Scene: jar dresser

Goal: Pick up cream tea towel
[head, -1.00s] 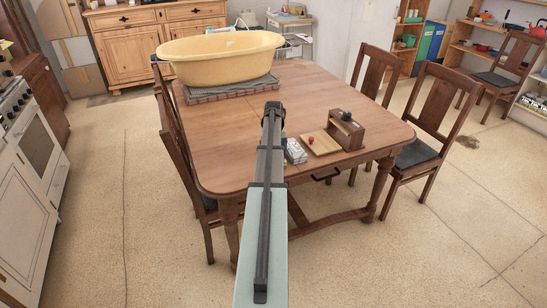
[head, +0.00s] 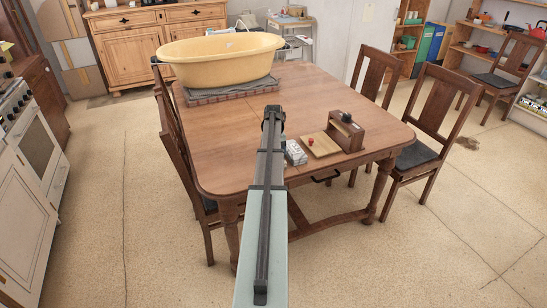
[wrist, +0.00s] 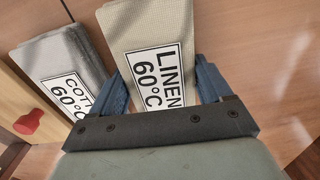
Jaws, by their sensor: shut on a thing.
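The cream tea towel (wrist: 150,30), folded and woven, shows in the wrist view with a white label reading "LINEN 60°C". My gripper (wrist: 160,66) has one blue finger on each side of it and is shut on it. The towel's near end is hidden by the gripper body. I cannot tell whether the towel is clear of the table. In the head view my own arm hides the fingers and the cream towel.
A grey folded towel (wrist: 62,58) with a "COTT… 60°C" label lies close at left; it also shows in the head view (head: 295,153). A wooden board (head: 321,145) with a red knob and a brown wooden box (head: 346,132) stand to its right. A yellow tub (head: 220,60) stands at the table's back.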

